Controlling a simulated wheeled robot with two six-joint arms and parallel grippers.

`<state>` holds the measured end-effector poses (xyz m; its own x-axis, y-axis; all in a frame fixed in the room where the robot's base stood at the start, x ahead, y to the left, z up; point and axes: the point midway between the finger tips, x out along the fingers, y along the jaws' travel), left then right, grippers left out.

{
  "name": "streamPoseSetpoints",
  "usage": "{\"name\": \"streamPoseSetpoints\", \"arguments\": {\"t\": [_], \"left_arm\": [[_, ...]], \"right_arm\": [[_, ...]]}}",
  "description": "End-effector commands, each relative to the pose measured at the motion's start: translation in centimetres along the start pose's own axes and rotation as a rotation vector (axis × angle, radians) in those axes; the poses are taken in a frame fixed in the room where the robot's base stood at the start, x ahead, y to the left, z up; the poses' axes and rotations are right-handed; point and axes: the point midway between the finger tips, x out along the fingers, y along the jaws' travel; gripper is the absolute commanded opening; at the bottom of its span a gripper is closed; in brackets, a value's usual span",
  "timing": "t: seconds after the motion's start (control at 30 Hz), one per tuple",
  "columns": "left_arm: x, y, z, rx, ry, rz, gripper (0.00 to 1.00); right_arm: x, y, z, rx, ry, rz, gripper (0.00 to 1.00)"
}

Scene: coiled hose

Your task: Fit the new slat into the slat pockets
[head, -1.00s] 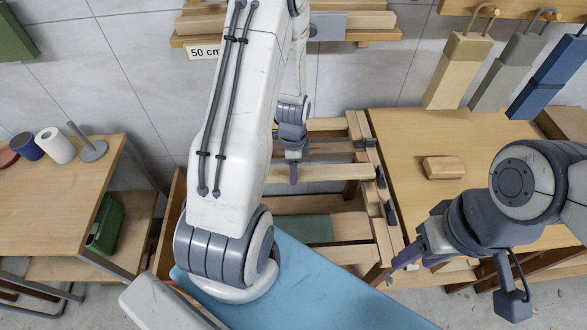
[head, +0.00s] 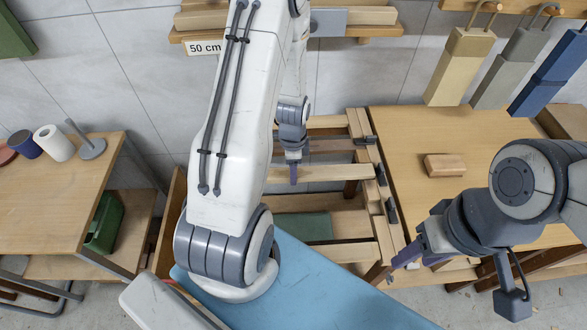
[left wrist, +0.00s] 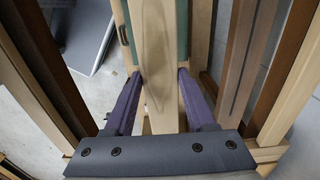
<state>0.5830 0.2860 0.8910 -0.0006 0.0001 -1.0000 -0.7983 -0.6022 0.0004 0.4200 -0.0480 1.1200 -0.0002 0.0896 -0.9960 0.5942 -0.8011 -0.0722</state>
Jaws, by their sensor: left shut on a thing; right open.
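The pale wooden slat (head: 340,172) lies across the slatted wooden frame, its right end close to a dark slat pocket (head: 381,175) on the right rail. I cannot tell whether that end is seated. Its left end is hidden behind my left arm. My left gripper (head: 293,178) is shut on the slat from above; in the left wrist view the slat (left wrist: 158,50) runs between both purple fingers. More dark pockets (head: 391,210) sit along the right rail (head: 372,190). My right gripper (head: 402,258) is open and empty, right of the frame's near end.
A blue pad (head: 320,285) covers the near part of the frame. A wooden table with a wooden block (head: 444,165) stands right. A side table (head: 50,190) with a paper roll (head: 54,143) stands left. A wall shelf (head: 350,32) is behind.

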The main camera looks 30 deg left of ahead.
Motion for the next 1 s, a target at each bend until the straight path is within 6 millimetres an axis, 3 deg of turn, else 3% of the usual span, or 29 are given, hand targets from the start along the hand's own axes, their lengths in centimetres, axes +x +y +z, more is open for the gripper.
{"name": "streamPoseSetpoints", "arguments": {"t": [0.77, 0.8, 0.9, 1.0], "left_arm": [[2.0, -0.1, 0.0, 0.0, 0.001, -0.002, 0.0], [2.0, -0.1, 0.0, 0.0, 0.001, -0.002, 0.59], [1.9, -0.1, 0.0, 0.0, 0.001, -0.002, 0.91], [1.9, 0.0, 0.0, 0.0, 0.0, -0.001, 0.91]], "right_arm": [[1.5, 0.1, 0.1, 0.0, 0.0, 0.0, 0.5], [1.5, 0.1, 0.1, 0.0, 0.0, 0.0, 0.5], [1.4, 0.1, 0.1, 0.0, 0.0, 0.0, 0.5], [1.4, 0.1, 0.1, 0.0, 0.0, 0.0, 0.5]]}}
